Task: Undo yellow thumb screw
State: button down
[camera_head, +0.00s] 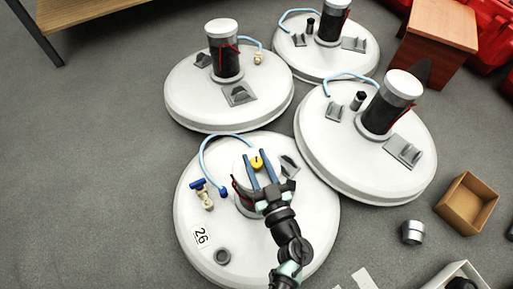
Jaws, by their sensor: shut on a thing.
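The yellow thumb screw (257,162) shows as a small round yellow knob over the tank lid numbered 26 (215,258). My gripper (257,166) reaches in from below, with its two blue fingers on either side of the yellow knob, shut on it. The white-topped canister on this lid is mostly hidden behind my gripper and arm. A light blue hose (205,155) curves over the lid's left side towards a blue-handled valve (198,185).
Three more round white lids with dark canisters stand behind and to the right, such as the right one (330,165). An open cardboard box (466,204) and a silver cylinder (413,232) lie at the right. The floor at left is clear.

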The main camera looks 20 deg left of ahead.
jog(key=n+g+y, duration=0.2)
jog(key=g, duration=0.1)
jog(key=shift+w+d+n+y, duration=0.2)
jog(key=shift+n+y, duration=0.1)
jog(key=shift+n, duration=0.1)
jog(key=n+g, duration=0.1)
jog(key=n+g+y+b, duration=0.1)
jog(key=g, duration=0.1)
jog(key=g+y+b, duration=0.1)
jog(key=shift+a+f+n, duration=0.1)
jog(key=shift+f+n, duration=0.2)
jog(key=shift+n, duration=0.1)
jog(key=n+g+b, duration=0.2)
jog(key=g+b, duration=0.1)
jog(key=n+g+b, duration=0.2)
jog(key=g, duration=0.1)
jog(key=shift+f+g+y+b, duration=0.2)
jog(key=shift+g+y+b, duration=0.1)
jog(key=shift+y+b, duration=0.1)
jog(key=n+g+b, duration=0.1)
jog(key=g, duration=0.1)
jog(key=n+g+b, duration=0.1)
jog(key=b, duration=0.1)
jog(key=shift+s+a+r+g+h, duration=0.1)
jog(key=shift+s+r+g+h, duration=0.1)
jog(key=shift+g+h, duration=0.15)
jog(key=c, duration=0.5)
grip_release()
jog(key=shift+n, duration=0.3)
jog(key=shift+r, duration=0.15)
